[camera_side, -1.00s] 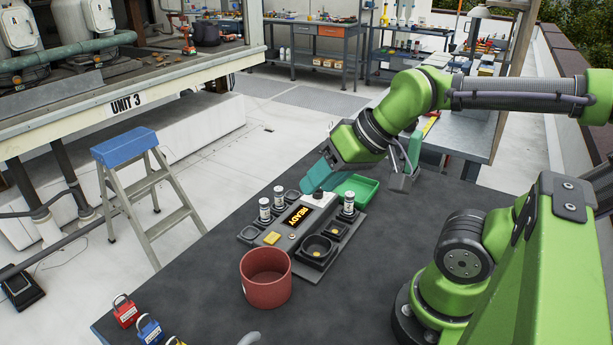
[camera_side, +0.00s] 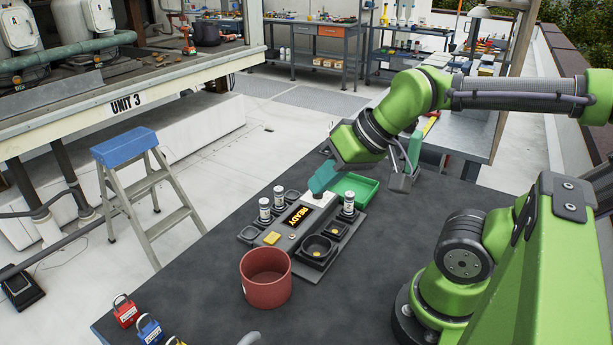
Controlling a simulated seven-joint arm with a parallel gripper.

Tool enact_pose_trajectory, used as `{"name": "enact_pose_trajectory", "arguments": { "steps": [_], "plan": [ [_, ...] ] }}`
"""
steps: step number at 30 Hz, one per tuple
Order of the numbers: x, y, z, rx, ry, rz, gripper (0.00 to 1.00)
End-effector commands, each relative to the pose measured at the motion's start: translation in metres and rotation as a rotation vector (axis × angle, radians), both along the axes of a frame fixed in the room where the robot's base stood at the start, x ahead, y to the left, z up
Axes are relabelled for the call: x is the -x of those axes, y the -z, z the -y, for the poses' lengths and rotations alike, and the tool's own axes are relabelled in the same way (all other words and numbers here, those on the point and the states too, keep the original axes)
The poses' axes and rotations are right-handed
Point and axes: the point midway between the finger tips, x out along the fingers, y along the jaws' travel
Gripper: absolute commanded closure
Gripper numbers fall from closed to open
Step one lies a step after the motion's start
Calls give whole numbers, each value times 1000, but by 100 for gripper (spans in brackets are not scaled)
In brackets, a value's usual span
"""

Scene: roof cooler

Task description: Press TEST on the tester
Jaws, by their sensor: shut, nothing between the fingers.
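The tester (camera_side: 277,257) is a grey panel on the dark table, with a lit display (camera_side: 297,215) reading READY in yellow. A yellow square button (camera_side: 271,238) and a small round button (camera_side: 292,236) sit at its near end; their labels are too small to read. White-and-dark cylinders (camera_side: 264,210) (camera_side: 348,203) stand on either side of the display. My gripper (camera_side: 317,191), with teal fingers, is shut and empty over the tester's far end. It hides part of that end; contact cannot be told.
A red bin (camera_side: 265,278) stands just in front of the tester. A green tray (camera_side: 359,190) lies behind it. Coloured padlocks (camera_side: 149,329) sit at the table's near left edge. The table right of the tester is clear.

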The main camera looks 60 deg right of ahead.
Motion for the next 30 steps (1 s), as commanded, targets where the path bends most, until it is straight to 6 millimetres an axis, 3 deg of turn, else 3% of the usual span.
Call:
{"name": "enact_pose_trajectory", "arguments": {
  "steps": [26, 30],
  "plan": [
    [0, 0, 1, 0, 3, -1, 100],
    [-4, 12, 7, -5, 31, -53, 100]
  ]
}}
